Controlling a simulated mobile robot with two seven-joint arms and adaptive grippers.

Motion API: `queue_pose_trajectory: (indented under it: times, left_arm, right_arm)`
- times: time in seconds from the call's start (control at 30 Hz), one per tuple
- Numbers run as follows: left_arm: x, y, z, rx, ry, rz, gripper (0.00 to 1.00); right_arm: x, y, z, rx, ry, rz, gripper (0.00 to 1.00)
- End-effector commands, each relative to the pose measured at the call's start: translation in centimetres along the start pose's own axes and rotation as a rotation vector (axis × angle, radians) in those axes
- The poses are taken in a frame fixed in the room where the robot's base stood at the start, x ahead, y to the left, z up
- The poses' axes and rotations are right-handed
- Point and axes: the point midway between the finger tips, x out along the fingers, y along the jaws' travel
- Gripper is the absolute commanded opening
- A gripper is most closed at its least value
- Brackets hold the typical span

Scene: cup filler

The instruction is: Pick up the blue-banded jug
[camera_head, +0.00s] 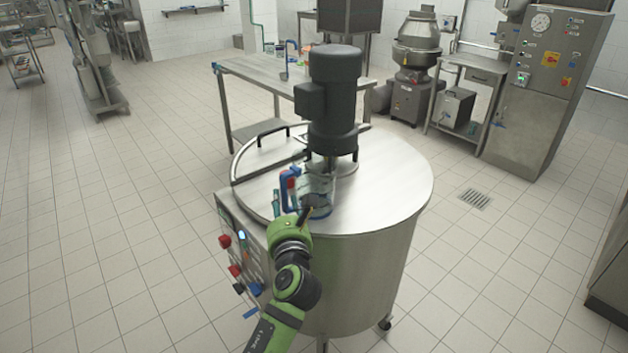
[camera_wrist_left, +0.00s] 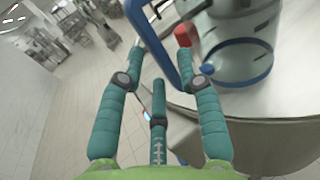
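The blue-banded jug (camera_head: 319,186) is clear-walled and stands upright on the steel vat's lid, near its front edge. Its blue handle (camera_head: 287,188) faces left, with a red part beside it. My left gripper (camera_head: 304,208) is right at the jug's handle side. In the left wrist view, the jug (camera_wrist_left: 240,45) is at upper right with a blue band round its base. The teal fingers of my left gripper (camera_wrist_left: 161,52) are spread, with the blue handle (camera_wrist_left: 157,38) between them. Contact cannot be told. My right gripper is not in view.
The vat lid (camera_head: 395,190) carries a dark motor (camera_head: 334,100) close behind the jug. A control panel with red knobs (camera_head: 225,241) is on the vat's left front. A steel table (camera_head: 255,75) with small items stands behind. The lid's right side is clear.

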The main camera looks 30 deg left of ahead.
Motion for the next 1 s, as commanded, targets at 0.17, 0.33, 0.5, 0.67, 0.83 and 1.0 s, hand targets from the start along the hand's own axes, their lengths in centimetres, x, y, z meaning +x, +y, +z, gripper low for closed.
queue_pose_trajectory:
  times: [0.17, 0.33, 0.5, 0.67, 0.83, 1.0]
  left_arm:
    - [2.2, 0.0, 0.1, 0.0, -0.001, -0.001, 0.35]
    - [2.5, 0.0, 0.0, -0.001, 0.001, -0.002, 0.35]
    - [2.5, 0.0, 0.0, -0.001, 0.001, -0.002, 0.11]
    - [2.5, 0.0, -0.1, -0.001, 0.001, -0.002, 0.0]
    - [2.5, 0.0, 0.0, -0.002, 0.0, -0.003, 0.0]
    - [2.5, -0.1, 0.3, -0.003, -0.001, -0.003, 0.0]
  right_arm:
    - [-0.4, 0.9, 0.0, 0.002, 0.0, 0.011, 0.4]
    - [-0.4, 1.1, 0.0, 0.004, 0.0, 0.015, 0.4]
    - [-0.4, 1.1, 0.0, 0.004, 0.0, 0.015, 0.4]
    - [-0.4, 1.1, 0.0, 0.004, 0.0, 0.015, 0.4]
    - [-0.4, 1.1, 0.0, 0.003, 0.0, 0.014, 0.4]
    - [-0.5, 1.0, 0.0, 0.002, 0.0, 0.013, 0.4]
